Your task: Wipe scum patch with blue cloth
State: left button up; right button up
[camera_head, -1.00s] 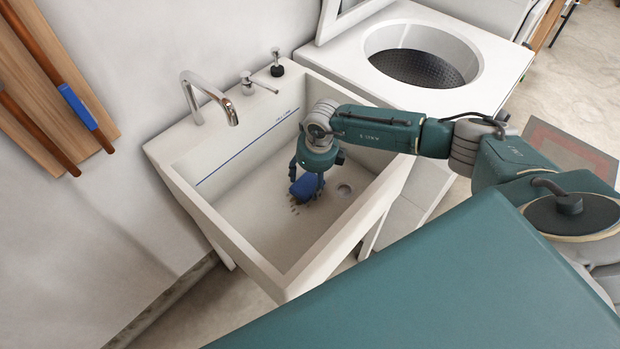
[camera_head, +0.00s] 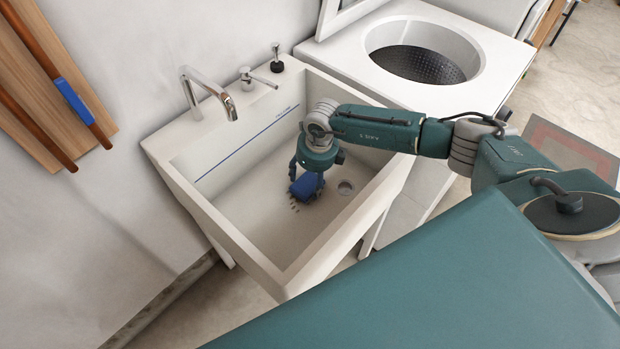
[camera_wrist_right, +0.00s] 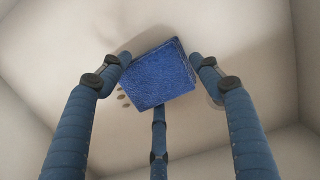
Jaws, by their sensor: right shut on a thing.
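My right gripper (camera_head: 308,182) is down inside the white sink, its fingers shut on a folded blue cloth (camera_head: 304,187). In the right wrist view the cloth (camera_wrist_right: 158,76) sits between the fingers, close to the basin floor; I cannot tell whether it touches. Small brown spots of the scum patch (camera_head: 294,207) show on the floor just beside the cloth. They also show at the cloth's left edge in the right wrist view (camera_wrist_right: 123,97). The cloth may hide more of the patch. My left gripper is not in view.
The sink (camera_head: 232,230) has high walls around the gripper, with a drain (camera_head: 345,187) right of the cloth. A chrome faucet (camera_head: 208,92) and a lever (camera_head: 258,78) stand on its back ledge. A washer (camera_head: 440,85) with a round opening is behind on the right.

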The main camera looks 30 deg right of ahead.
jog(key=shift+f+b, duration=0.35)
dwell(1.1)
jog(key=shift+s, duration=0.1)
